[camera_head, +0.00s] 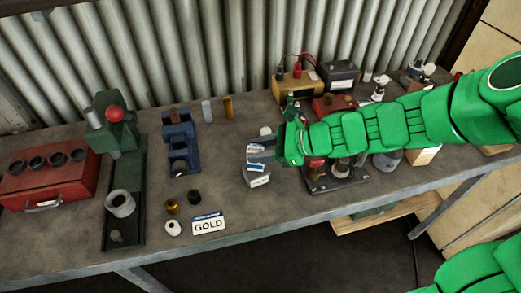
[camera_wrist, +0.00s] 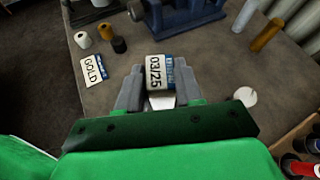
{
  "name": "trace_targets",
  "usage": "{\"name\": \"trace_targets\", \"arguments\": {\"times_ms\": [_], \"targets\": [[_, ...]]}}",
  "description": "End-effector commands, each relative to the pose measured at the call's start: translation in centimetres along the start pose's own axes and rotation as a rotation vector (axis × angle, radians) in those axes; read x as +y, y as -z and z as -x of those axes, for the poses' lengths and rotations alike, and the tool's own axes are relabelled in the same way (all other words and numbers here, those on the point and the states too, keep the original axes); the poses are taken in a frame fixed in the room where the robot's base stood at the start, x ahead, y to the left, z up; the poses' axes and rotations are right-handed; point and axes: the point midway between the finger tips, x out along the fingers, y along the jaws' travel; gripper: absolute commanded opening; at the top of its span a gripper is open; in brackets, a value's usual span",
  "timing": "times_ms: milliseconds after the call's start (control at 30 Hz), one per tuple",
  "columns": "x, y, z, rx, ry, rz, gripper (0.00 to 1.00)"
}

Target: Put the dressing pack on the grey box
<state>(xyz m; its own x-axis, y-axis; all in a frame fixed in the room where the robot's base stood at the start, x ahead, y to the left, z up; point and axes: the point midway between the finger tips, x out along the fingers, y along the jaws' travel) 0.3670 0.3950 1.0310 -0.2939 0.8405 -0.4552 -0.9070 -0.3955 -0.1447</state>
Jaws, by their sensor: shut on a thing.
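My gripper (camera_wrist: 160,92) is shut on a small white pack (camera_wrist: 160,72) with a blue strip and the print "03/25", which I take for the dressing pack. In the head view my gripper (camera_head: 262,152) reaches in from the right over the middle of the bench. The white pack (camera_head: 257,179) shows at its fingers, partly covered by them. I cannot tell if it touches the bench. A dark grey box (camera_head: 341,76) stands at the back of the bench, right of a yellow-brown unit; I cannot be sure it is the grey box meant.
A "GOLD" card (camera_head: 208,225) lies near the front edge by small spools (camera_head: 172,228). A blue vise (camera_head: 180,145), a green press (camera_head: 118,135) and a red case (camera_head: 45,180) stand left. A dark tray (camera_head: 335,184) of items lies right of my gripper.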

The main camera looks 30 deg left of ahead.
Motion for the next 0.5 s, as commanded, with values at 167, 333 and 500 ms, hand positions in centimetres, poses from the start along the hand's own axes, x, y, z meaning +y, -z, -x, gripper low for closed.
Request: {"name": "trace_targets", "arguments": {"times_ms": [167,333,500], "targets": [[0.06,0.5,-0.25,-0.001,0.001,0.001,0.07],[0.04,0.52,-0.25,0.0,0.001,0.001,0.07],[0.07,0.74,-0.36,0.0,0.002,0.0,0.42]]}}
